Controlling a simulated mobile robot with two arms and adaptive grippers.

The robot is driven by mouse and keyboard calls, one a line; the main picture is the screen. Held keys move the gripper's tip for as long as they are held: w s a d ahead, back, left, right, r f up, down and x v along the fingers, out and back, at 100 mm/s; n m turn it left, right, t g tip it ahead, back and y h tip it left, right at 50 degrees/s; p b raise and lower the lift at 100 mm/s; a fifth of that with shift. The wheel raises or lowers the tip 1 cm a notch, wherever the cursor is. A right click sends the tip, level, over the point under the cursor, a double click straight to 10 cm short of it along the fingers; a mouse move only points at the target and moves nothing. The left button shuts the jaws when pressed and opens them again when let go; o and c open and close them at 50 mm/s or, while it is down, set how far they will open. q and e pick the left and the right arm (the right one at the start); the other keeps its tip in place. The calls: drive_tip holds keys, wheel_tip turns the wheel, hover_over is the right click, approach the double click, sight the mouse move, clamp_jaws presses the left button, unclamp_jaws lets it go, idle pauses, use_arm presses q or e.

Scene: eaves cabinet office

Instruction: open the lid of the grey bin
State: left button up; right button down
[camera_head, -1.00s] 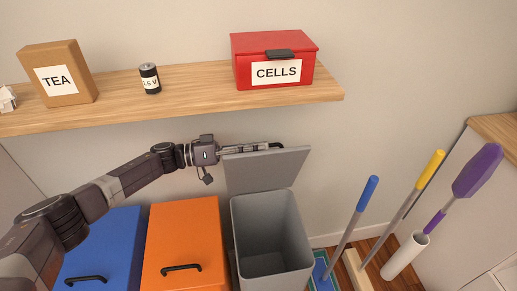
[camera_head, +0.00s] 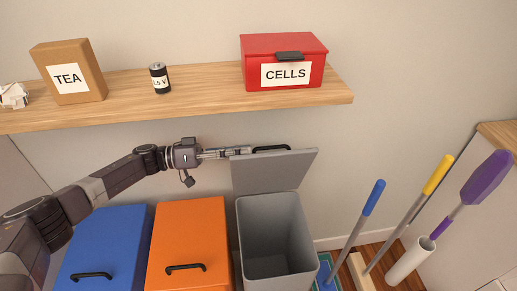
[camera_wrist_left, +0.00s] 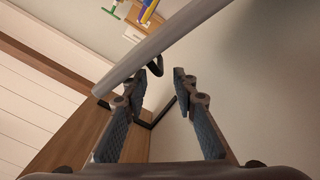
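The grey bin (camera_head: 274,240) stands below the shelf, open at the top with its inside visible. Its grey lid (camera_head: 272,173) is raised and leans up at the back of the bin. The lid's black handle (camera_head: 271,149) shows at its upper edge. My left gripper (camera_head: 247,151) is beside the handle, to its left, partly behind the lid's upper left corner. In the left wrist view the fingers (camera_wrist_left: 167,72) are apart with nothing between them, and the lid's edge (camera_wrist_left: 160,45) crosses ahead of them. My right gripper is not in view.
An orange bin (camera_head: 188,235) and a blue bin (camera_head: 105,240) stand left of the grey bin, lids shut. The wooden shelf (camera_head: 210,103) above holds a TEA box, a battery and a red CELLS box. Long-handled cleaning tools (camera_head: 350,235) stand to the right.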

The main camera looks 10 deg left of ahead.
use_arm(q)
drive_tip(key=v, duration=0.5)
idle(0.3)
